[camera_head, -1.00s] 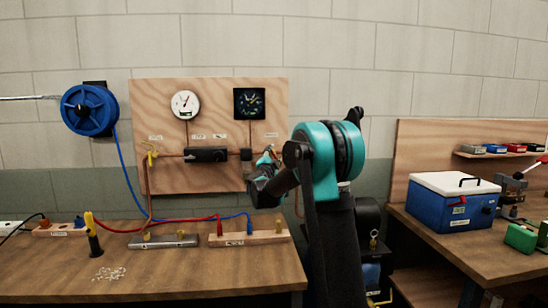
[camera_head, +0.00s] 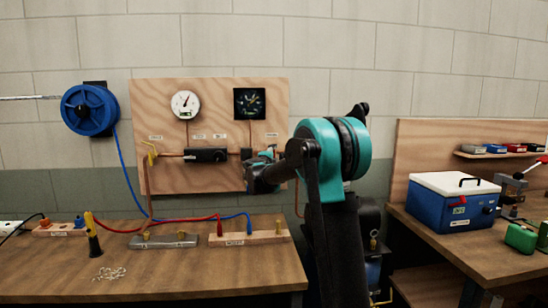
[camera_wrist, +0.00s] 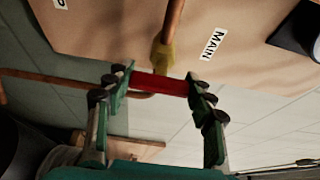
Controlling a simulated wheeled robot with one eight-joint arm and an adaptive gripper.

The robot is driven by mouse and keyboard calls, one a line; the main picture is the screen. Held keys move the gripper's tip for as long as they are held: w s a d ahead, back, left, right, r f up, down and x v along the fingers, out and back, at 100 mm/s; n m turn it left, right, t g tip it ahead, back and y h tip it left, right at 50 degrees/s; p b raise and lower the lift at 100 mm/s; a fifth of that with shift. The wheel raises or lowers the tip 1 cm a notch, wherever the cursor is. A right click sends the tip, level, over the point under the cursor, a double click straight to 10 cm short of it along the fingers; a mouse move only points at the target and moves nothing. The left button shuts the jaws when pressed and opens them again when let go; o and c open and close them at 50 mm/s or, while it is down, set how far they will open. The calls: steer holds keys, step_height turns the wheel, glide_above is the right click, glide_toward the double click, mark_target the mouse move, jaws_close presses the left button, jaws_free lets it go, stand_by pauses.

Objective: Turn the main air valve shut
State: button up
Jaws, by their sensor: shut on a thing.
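The main air valve is at the right end of the copper pipe on the plywood panel. In the wrist view I see its brass body (camera_wrist: 162,54) beside a "MAIN" label (camera_wrist: 214,43). Its red lever handle (camera_wrist: 160,83) lies across the space between my two fingertips. My gripper (camera_wrist: 160,87) is shut on this handle, one finger at each end of the visible red part. In the head view my gripper (camera_head: 261,168) is at the panel's right side and largely hides the valve.
The plywood panel (camera_head: 170,105) carries a white dial gauge (camera_head: 185,104), a black square gauge (camera_head: 250,103) and a black inline unit (camera_head: 206,155). A blue hose reel (camera_head: 89,110) hangs at left. Below is a wooden bench (camera_head: 180,268) with fittings and hoses.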

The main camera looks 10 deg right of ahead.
stand_by(0.3)
steer(key=o, duration=1.2)
steer(key=v, duration=1.2)
